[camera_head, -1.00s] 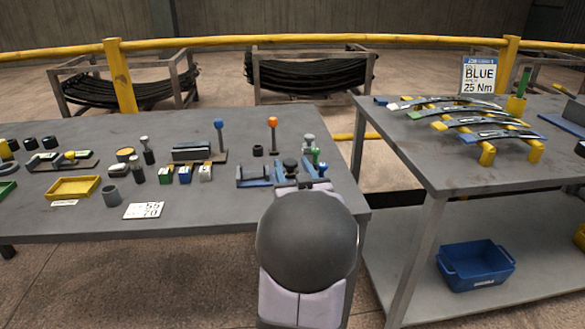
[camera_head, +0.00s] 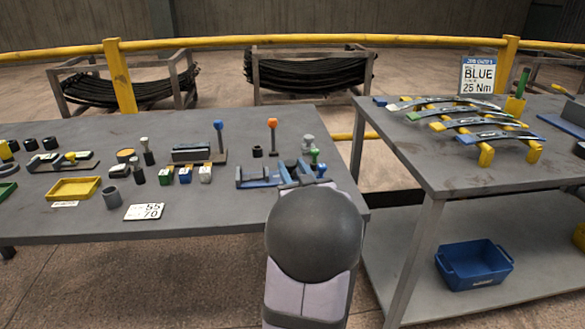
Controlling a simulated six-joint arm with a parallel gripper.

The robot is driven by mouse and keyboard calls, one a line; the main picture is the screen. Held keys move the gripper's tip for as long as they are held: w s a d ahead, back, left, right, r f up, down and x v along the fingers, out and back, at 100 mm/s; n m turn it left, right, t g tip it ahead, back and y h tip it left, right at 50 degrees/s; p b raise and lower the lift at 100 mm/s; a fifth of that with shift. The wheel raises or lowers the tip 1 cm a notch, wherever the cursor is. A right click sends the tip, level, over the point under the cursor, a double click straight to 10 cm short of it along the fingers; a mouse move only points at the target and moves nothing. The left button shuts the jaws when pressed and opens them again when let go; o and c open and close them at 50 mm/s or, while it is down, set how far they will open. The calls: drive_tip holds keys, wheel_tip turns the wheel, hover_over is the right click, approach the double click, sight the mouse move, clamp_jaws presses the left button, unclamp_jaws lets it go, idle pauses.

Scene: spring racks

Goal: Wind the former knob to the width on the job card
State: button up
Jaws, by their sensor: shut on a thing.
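The blue former (camera_head: 262,182) is a low fixture near the front right edge of the left bench, with upright blue parts at its middle. My gripper (camera_head: 302,184) is at the former's front side, mostly hidden behind my dark round wrist. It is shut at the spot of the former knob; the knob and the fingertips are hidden. A white card (camera_head: 143,211) with the numbers 55 and 70 lies near the bench's front edge. A job card sign (camera_head: 478,75) stands on the right bench and reads BLUE, 25 Nm.
Green and grey knobbed pieces (camera_head: 314,156) stand just behind the former. An orange-topped lever (camera_head: 272,136) and a blue-topped lever (camera_head: 219,139) rise further back. Small coloured blocks (camera_head: 186,174) and a yellow tray (camera_head: 73,188) are to the left. The right bench (camera_head: 450,172) holds leaf springs.

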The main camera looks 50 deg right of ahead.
drive_tip(key=o, duration=1)
drive_tip(key=shift+c, duration=0.2)
drive_tip(key=shift+v, duration=3.7)
